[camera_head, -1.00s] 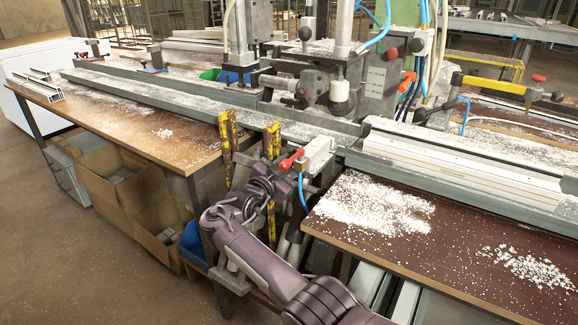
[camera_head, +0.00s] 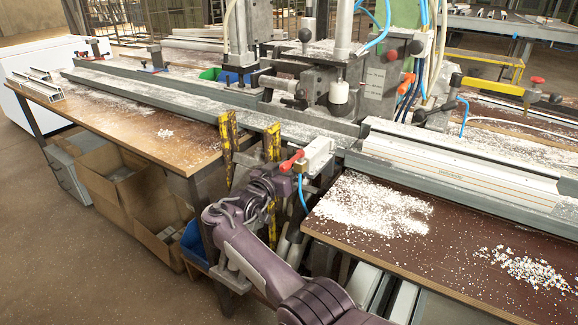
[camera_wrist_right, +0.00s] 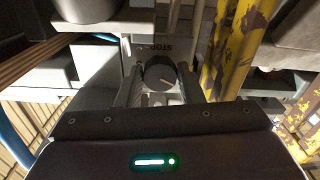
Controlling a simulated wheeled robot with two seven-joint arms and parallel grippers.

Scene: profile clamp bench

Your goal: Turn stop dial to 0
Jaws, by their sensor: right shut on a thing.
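The stop dial (camera_wrist_right: 159,72) is a dark round knob with a white pointer line, under an upside-down STOP label in the right wrist view. The line points toward the lower right of that picture. My right gripper (camera_wrist_right: 160,84) has a finger on each side of the dial and is shut on it. In the head view my right gripper (camera_head: 272,182) is at the front of the bench, beside the yellow posts, and the dial is hidden there. My left gripper is not in view.
Worn yellow posts (camera_head: 229,146) stand close to my right gripper and also show in the wrist view (camera_wrist_right: 232,45). A red-handled valve (camera_head: 291,160) with a blue hose is just above it. The brown bench top (camera_head: 345,240) with white chips lies to the right.

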